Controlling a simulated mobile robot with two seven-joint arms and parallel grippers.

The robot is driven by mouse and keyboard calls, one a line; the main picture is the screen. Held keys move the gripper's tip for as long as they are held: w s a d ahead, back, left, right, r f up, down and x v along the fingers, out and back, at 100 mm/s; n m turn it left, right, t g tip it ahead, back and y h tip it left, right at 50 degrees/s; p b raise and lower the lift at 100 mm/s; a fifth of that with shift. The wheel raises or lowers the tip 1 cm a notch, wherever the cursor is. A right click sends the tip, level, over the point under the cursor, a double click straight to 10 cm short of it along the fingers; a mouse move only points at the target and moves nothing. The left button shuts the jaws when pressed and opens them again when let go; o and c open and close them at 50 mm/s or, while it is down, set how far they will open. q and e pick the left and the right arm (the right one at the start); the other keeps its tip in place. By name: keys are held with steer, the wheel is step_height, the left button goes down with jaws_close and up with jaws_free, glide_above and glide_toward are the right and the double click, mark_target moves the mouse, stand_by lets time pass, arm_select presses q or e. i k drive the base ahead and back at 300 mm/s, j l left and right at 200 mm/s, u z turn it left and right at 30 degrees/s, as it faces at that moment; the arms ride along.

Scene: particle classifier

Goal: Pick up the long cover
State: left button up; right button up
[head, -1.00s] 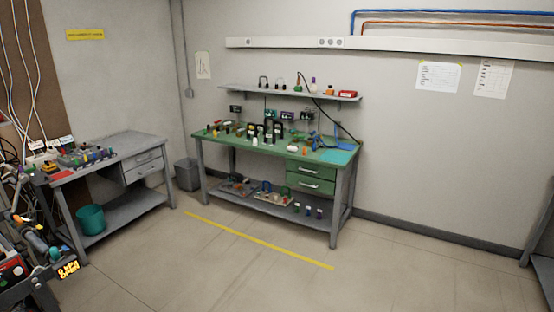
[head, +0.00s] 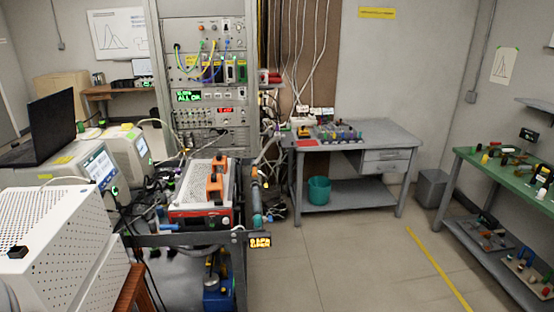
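Neither of my grippers is in view. I cannot tell for certain which thing is the long cover. A long, light-coloured perforated casing (head: 187,184) with an orange handle (head: 215,182) lies on top of a red-edged instrument (head: 203,213) left of centre, on a dark-framed bench (head: 180,239). It may be the cover, but the view does not settle this. Nothing of mine touches it.
White perforated boxes (head: 58,238) and a laptop (head: 45,119) stand at the left. A tall instrument rack (head: 205,95) stands behind. A grey workbench (head: 375,135) and a green workbench (head: 500,170) stand to the right. The floor (head: 350,255) between them is clear.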

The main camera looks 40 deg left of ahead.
mark_target(215, 182)
steer(key=i+u, duration=0.3)
steer(key=u, duration=0.15)
steer(key=i+l+u, duration=0.1)
steer(key=i+u, duration=0.2)
steer(key=u, duration=0.15)
steer(key=i+l+u, duration=0.25)
steer(key=u, duration=0.2)
steer(key=i+l+u, duration=0.2)
steer(key=u, duration=0.2)
steer(key=i+l+u, duration=0.25)
steer(key=u, duration=0.15)
steer(key=i+l+u, duration=0.2)
steer(key=l+u, duration=0.25)
steer(key=i+l+u, duration=0.1)
steer(key=l+u, duration=0.7)
steer(key=i+j, duration=0.05)
